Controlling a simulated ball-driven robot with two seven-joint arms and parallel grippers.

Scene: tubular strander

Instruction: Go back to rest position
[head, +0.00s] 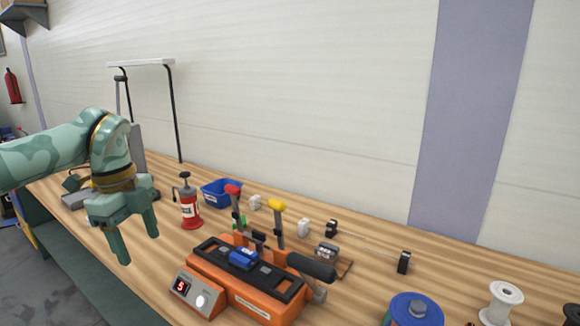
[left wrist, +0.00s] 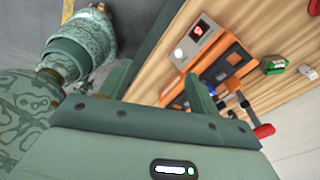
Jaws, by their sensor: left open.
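My left gripper (head: 138,240) is open and empty. In the head view it hangs over the front part of the wooden bench (head: 350,238), left of the orange machine (head: 228,290) and apart from it. In the left wrist view its two fingers (left wrist: 160,88) stand apart, with the orange machine (left wrist: 232,62) beyond them. The machine has a red digital display, a black lever and red and yellow handles. My right gripper is not in the head view or the left wrist view.
A red pump bottle (head: 190,208) and a blue bin (head: 218,192) stand behind the machine. A blue spool (head: 412,310) and a white spool (head: 502,298) are at the right. A lamp frame (head: 176,110) rises at the back left. Small blocks lie mid-bench.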

